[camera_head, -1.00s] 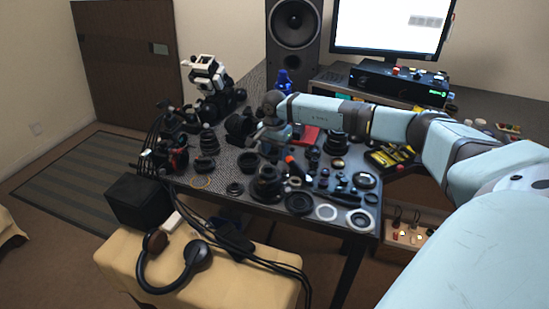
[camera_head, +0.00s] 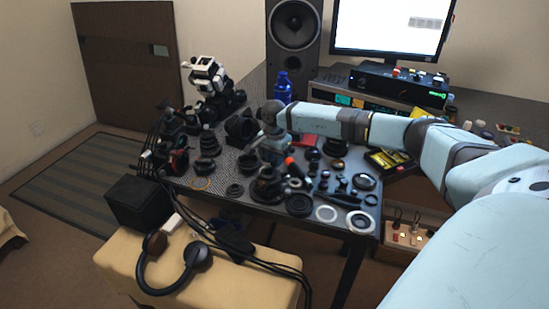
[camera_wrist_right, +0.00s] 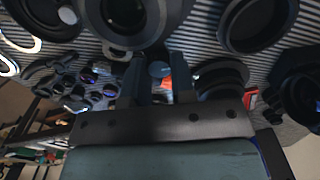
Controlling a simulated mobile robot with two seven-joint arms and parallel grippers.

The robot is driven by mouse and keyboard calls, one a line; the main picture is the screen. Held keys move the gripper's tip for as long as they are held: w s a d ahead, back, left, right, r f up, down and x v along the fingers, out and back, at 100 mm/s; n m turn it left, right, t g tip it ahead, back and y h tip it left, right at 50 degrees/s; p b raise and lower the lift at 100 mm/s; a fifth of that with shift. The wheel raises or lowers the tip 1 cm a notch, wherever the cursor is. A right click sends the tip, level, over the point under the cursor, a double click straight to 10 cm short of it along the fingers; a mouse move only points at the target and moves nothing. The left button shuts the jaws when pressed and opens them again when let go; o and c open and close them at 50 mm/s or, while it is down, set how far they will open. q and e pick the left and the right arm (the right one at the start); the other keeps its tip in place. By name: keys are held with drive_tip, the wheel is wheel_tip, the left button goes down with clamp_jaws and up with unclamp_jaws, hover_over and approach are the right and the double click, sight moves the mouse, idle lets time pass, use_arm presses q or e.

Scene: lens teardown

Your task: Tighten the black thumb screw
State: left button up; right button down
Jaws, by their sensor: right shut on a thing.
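My right gripper (camera_head: 268,164) points down over a dark lens part (camera_head: 267,187) near the front of the table. In the right wrist view, the two fingers of my right gripper (camera_wrist_right: 158,78) stand close on either side of a small round dark grey-blue piece (camera_wrist_right: 158,69), and they are shut on it. This piece looks like the head of the thumb screw, but most of it is hidden between the fingers. A large dark lens ring (camera_wrist_right: 124,14) lies just beyond the fingertips. I cannot make out the thumb screw in the head view. My left gripper is out of view.
A blue bottle (camera_head: 283,88) stands behind my right arm. A white and black model (camera_head: 205,78) stands back left. A monitor (camera_head: 388,27) is behind.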

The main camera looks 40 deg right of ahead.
drive_tip(key=m, duration=0.3)
drive_tip(key=shift+m+p, duration=0.4)
drive_tip(key=c, duration=0.9)
unclamp_jaws()
drive_tip(key=shift+c, duration=0.2)
drive_tip(key=shift+r, duration=0.1)
wheel_tip(320, 180, up, 14)
drive_tip(key=shift+p, duration=0.4)
